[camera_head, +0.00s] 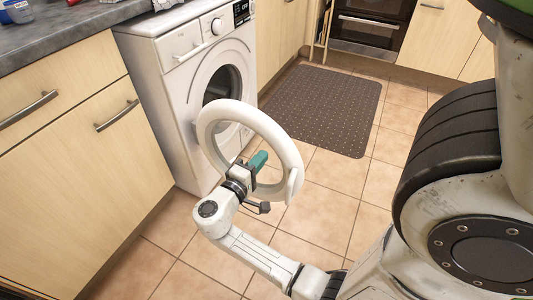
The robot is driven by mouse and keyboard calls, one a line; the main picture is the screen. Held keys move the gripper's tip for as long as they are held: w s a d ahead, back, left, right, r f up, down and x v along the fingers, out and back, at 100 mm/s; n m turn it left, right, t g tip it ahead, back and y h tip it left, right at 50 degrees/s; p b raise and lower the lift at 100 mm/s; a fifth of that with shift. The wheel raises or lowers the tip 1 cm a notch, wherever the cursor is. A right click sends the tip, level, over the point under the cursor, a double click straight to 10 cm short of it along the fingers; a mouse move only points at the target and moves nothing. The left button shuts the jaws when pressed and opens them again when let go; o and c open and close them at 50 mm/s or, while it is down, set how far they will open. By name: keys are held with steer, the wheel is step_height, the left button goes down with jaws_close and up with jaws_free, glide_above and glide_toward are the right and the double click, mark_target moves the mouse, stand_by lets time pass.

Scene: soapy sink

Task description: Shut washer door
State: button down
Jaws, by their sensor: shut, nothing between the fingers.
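The gripper and wrist hide part of the ring's lower rim.
Wooden cabinets (75,130) with bar handles line the left side under a grey counter (75,32). A dark dotted mat (325,108) lies on the tiled floor (315,215). An oven (368,30) stands at the back.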

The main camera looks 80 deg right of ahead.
mark_target(272, 145)
steer(key=shift+b+x, duration=0.35)
steer(key=shift+x, duration=1.5)
steer(key=shift+d, duration=0.15)
